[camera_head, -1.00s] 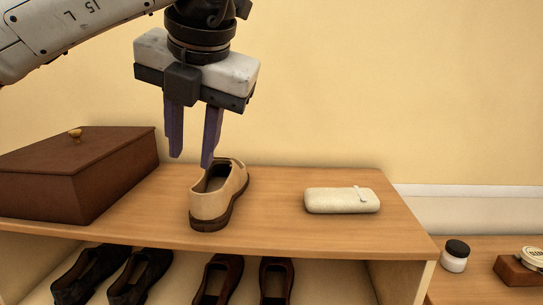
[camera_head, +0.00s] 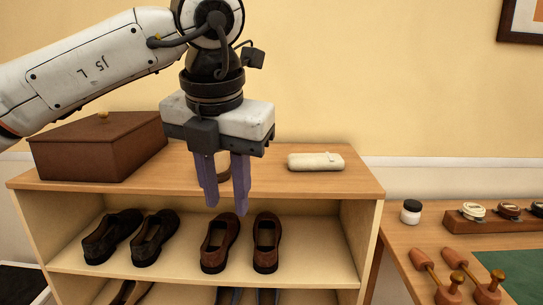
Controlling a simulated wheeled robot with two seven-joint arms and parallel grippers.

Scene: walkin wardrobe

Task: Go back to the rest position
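My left gripper (camera_head: 226,207) hangs from the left arm, fingers pointing down, in front of the wooden shoe cabinet (camera_head: 358,184). Its two purple fingers are apart with nothing between them that I can make out. The beige shoe (camera_head: 222,166) stands on the cabinet top behind the gripper, mostly hidden by it. My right gripper does not show.
A brown lidded box (camera_head: 88,160) and a cream case (camera_head: 316,161) lie on the cabinet top. Black shoes (camera_head: 152,238) and brown shoes (camera_head: 266,240) stand on the shelf below. A lower table (camera_head: 400,240) at right holds a jar (camera_head: 411,211) and wooden shoe trees (camera_head: 448,285).

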